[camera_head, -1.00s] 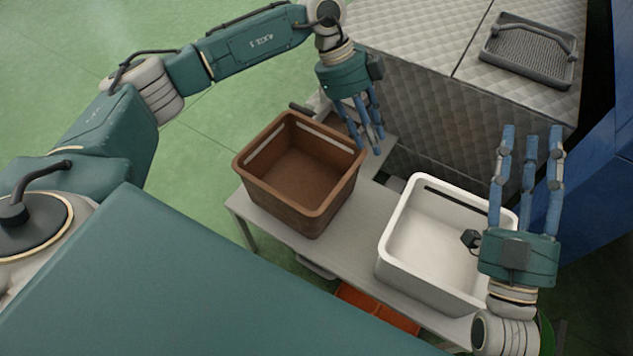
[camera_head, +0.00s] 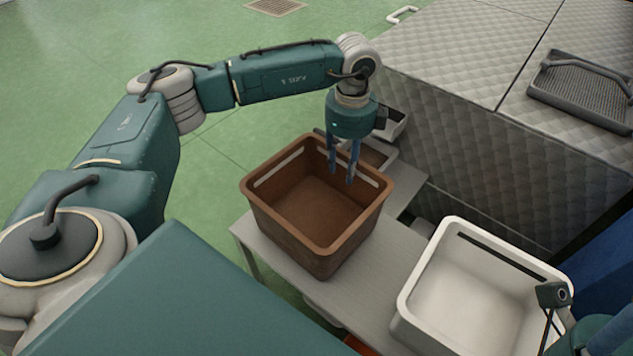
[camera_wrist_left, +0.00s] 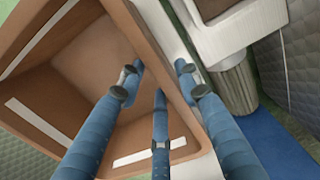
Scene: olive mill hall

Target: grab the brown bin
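The brown bin (camera_head: 305,250) is an open box with slots in its walls, upright on a grey bench; it also fills much of the left wrist view (camera_wrist_left: 85,45). My left gripper (camera_head: 342,178) is above the bin's far right rim, pointing down. In the left wrist view my left gripper (camera_wrist_left: 160,78) has its blue fingers spread, two over the bin's inner side and one over the outer side of the rim. Whether they touch the wall is not clear. My right gripper (camera_head: 608,338) is mostly cut off at the lower right corner.
A white bin (camera_head: 430,270) stands on the grey bench (camera_head: 345,300), right of the brown bin. Small trays (camera_head: 385,150) lie behind the brown bin. A quilted metal block (camera_head: 480,130) rises behind, with a dark handled tray (camera_head: 585,90) on top. Green floor lies left.

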